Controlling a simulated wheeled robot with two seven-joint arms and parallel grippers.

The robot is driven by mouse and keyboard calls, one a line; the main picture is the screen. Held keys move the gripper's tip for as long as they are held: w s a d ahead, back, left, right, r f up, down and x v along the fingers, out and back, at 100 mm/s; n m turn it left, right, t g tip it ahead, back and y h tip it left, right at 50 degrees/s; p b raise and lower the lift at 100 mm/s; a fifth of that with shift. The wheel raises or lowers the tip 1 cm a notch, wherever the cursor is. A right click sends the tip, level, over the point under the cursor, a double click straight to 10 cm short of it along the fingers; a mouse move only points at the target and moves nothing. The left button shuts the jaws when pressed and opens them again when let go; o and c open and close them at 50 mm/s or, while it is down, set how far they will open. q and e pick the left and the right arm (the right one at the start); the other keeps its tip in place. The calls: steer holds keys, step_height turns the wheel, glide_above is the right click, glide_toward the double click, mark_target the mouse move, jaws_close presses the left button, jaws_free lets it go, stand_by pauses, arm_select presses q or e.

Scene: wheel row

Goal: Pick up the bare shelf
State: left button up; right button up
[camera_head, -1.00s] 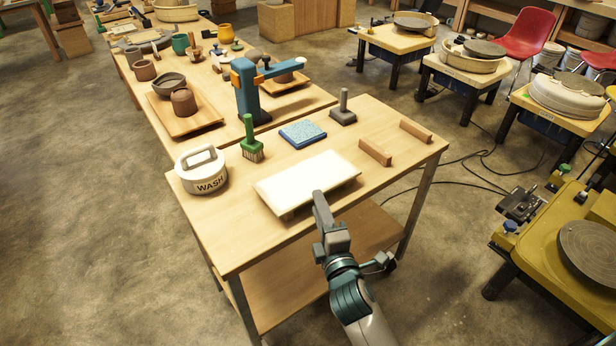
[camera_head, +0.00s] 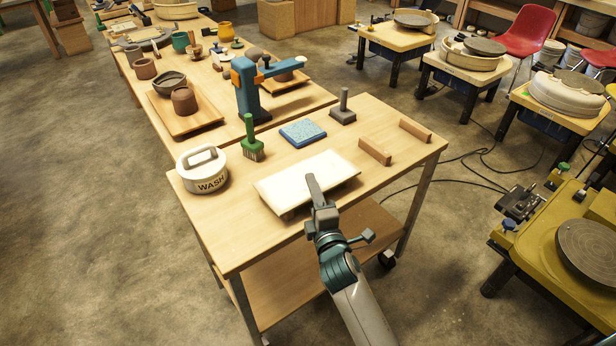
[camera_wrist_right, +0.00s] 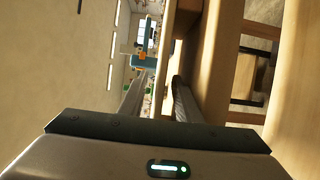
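The bare shelf is a white rectangular board (camera_head: 282,187) lying on the front part of the near table, raised slightly above the tabletop. In the right wrist view it appears edge-on as a narrow pale strip (camera_wrist_right: 164,65). My right gripper (camera_head: 312,182) is at the shelf's near edge, with one finger showing over its top face. In the right wrist view the fingers (camera_wrist_right: 160,80) are apart, one on each side of the strip. I see no clear contact. The lower finger is hidden in the head view. My left gripper is out of view.
A white WASH pot (camera_head: 201,170), green brush (camera_head: 251,140), blue sponge (camera_head: 303,133), grey handled block (camera_head: 343,108) and two wooden blocks (camera_head: 375,152) (camera_head: 415,130) surround the shelf on the table (camera_head: 240,235). A blue stand (camera_head: 250,92) rises behind. A lower tabletop shelf (camera_head: 290,285) sits beneath.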

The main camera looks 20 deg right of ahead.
steer(key=shift+w, duration=0.85)
steer(key=shift+c, duration=0.2)
jaws_close()
stand_by(0.8)
steer(key=shift+r, duration=0.1)
